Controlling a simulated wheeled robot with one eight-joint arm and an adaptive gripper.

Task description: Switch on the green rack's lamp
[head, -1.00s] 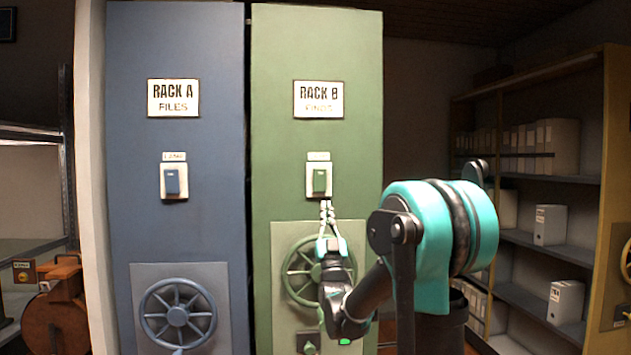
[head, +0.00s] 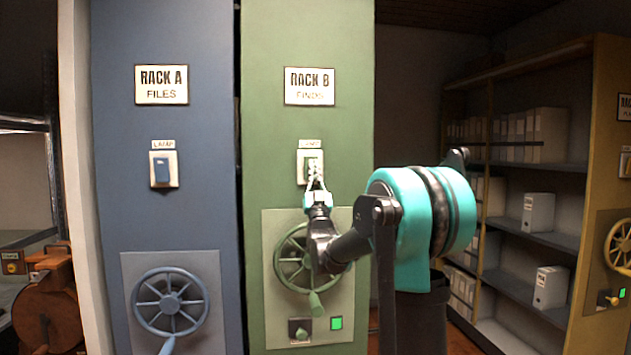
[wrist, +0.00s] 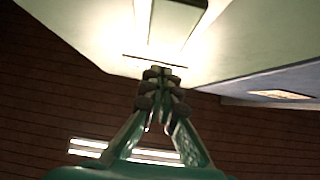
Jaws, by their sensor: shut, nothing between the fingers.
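The green rack (head: 350,150), labelled RACK B FINDS, stands in the middle of the head view. Its lamp switch (head: 302,160) is a pale plate with a green rocker, under a small LAMP label. My gripper (head: 314,168) is shut and empty, with its fingertips in front of the switch and covering much of the rocker. In the wrist view the shut fingertips (wrist: 161,75) are at the lower edge of the switch plate, with the rocker (wrist: 172,22) beyond them. I cannot tell whether they touch it. Bright light shows on both sides of the rocker.
A green handwheel (head: 293,258) is below the switch, partly behind my arm. Lower down are a small knob (head: 300,331) and a lit green indicator (head: 336,323). The blue rack (head: 210,220) with its own lamp switch (head: 162,170) is close at left. An aisle with shelves (head: 520,250) lies right.

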